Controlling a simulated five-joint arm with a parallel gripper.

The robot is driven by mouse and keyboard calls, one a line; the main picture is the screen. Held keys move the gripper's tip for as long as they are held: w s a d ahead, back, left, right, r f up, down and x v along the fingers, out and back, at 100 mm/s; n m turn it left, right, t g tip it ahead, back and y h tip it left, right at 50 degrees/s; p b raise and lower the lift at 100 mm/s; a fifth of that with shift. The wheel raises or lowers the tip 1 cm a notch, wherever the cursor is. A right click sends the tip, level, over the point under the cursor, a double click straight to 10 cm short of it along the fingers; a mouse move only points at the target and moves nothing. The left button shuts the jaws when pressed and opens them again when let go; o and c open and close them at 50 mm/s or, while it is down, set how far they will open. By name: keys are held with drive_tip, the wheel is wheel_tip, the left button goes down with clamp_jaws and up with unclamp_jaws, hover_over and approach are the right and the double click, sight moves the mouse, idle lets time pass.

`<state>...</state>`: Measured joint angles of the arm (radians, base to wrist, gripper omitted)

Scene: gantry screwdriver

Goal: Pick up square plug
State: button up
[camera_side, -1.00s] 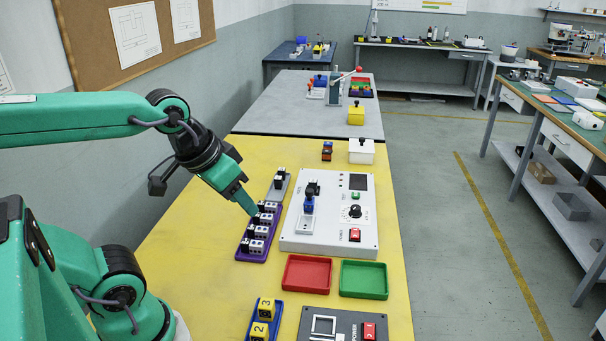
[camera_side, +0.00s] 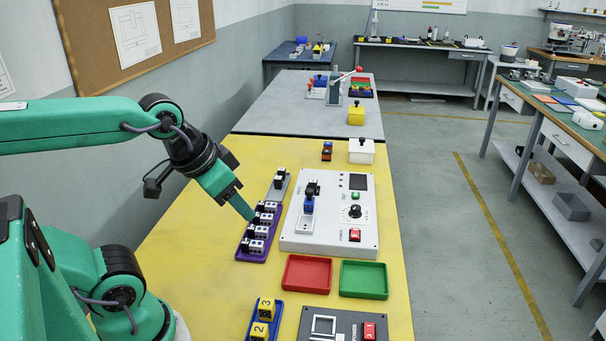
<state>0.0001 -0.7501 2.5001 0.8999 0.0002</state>
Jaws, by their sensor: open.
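A purple tray (camera_side: 244,256) holds several small white-and-black blocks (camera_side: 256,246) in a row on the yellow table. A grey holder with one dark piece (camera_side: 279,181) stands just beyond it. I cannot tell which of these pieces is the square plug. My gripper (camera_side: 249,215) is open and points down and right at the left edge of the purple tray, by the upper blocks. The gap between its fingers is hidden from this side, and I cannot tell whether it touches a block.
A white control panel (camera_side: 289,239) with a blue-black fixture stands right of the purple tray. A red tray (camera_side: 307,274) and a green tray (camera_side: 364,279) lie in front. A blue tray (camera_side: 277,332) with yellow numbered cubes is nearer. The yellow table left of the trays is clear.

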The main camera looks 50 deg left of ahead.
idle(0.4)
drive_tip(key=shift+o, duration=0.7)
drive_tip(key=shift+w+r, duration=0.1)
